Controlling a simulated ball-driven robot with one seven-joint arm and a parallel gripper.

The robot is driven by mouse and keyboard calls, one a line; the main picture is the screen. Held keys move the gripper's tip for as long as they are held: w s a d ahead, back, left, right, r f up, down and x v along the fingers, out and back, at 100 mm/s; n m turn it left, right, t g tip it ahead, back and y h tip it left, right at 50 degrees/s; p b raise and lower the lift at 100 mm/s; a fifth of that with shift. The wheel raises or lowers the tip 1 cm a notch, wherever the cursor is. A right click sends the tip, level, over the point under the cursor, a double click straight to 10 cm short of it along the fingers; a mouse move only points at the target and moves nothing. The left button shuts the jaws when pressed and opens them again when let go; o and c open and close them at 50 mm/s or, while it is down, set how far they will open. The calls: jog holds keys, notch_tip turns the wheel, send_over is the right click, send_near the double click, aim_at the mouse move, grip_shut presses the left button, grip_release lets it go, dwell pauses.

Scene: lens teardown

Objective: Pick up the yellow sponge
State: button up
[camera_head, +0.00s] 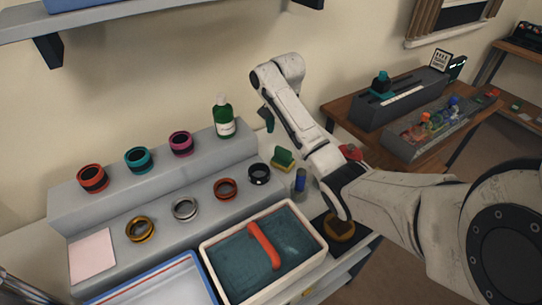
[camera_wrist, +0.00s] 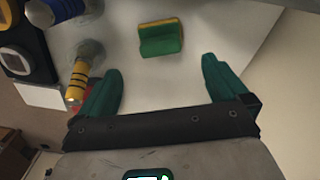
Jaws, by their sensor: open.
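The sponge (camera_head: 283,158) is green with a yellow layer. It lies on the light surface at the right of the grey stepped stand, and it also shows near the top centre of the wrist view (camera_wrist: 160,42), with the yellow along its far edge. My gripper (camera_wrist: 158,72) has two green fingers spread wide with nothing between them. In the wrist view the sponge lies beyond the fingertips, roughly centred between them and apart from both. In the head view my gripper (camera_head: 267,119) hangs above and slightly left of the sponge, partly hidden by my arm.
A small blue-topped bottle (camera_head: 300,181) stands close to the sponge; a yellow-banded bottle (camera_wrist: 76,80) is near my left-hand finger in the wrist view. A green bottle (camera_head: 224,118) and several lens rings (camera_head: 225,189) stand on the grey stand. A water tray (camera_head: 225,262) is in front.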

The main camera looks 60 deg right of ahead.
aim_at(283, 149)
notch_tip(283, 149, down, 5)
jog(key=b, duration=0.2)
jog(key=shift+f+b, duration=0.1)
jog(key=shift+b, duration=0.3)
jog(key=shift+f, duration=2.7)
jog(key=c, duration=1.1)
jog(key=shift+o, duration=0.2)
notch_tip(283, 149, up, 10)
jog(key=shift+r+p, duration=0.1)
jog(key=shift+p, duration=1)
